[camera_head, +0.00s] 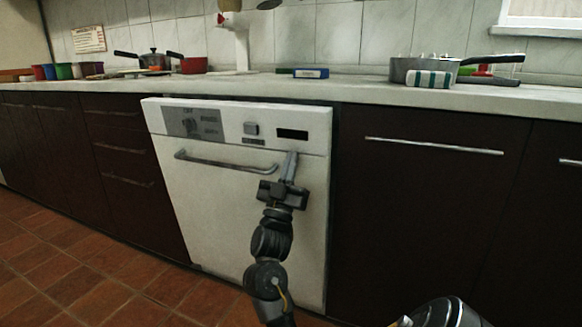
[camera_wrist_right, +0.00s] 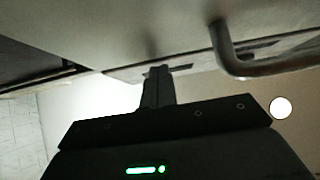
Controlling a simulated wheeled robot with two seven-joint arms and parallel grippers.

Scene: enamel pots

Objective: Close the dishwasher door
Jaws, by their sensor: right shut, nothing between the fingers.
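The white dishwasher door (camera_head: 225,210) stands nearly upright in the row of dark cabinets. Its top edge appears to sit slightly forward of the counter, with a dark gap at its upper right. Its grey bar handle (camera_head: 225,163) runs across below the control panel and also shows in the right wrist view (camera_wrist_right: 232,55). My right gripper (camera_head: 291,156) is shut and empty, its fingers at the door's upper right, to the right of the handle. In the right wrist view its fingertips (camera_wrist_right: 157,72) are at or very near the door face; contact is unclear. My left gripper is not in view.
The counter (camera_head: 350,90) above holds a grey pan (camera_head: 425,68), a red pot (camera_head: 194,65), a dark pot and several colored cups. Dark cabinets with bar handles (camera_head: 430,146) flank the dishwasher. The tiled floor (camera_head: 100,270) at the left is clear.

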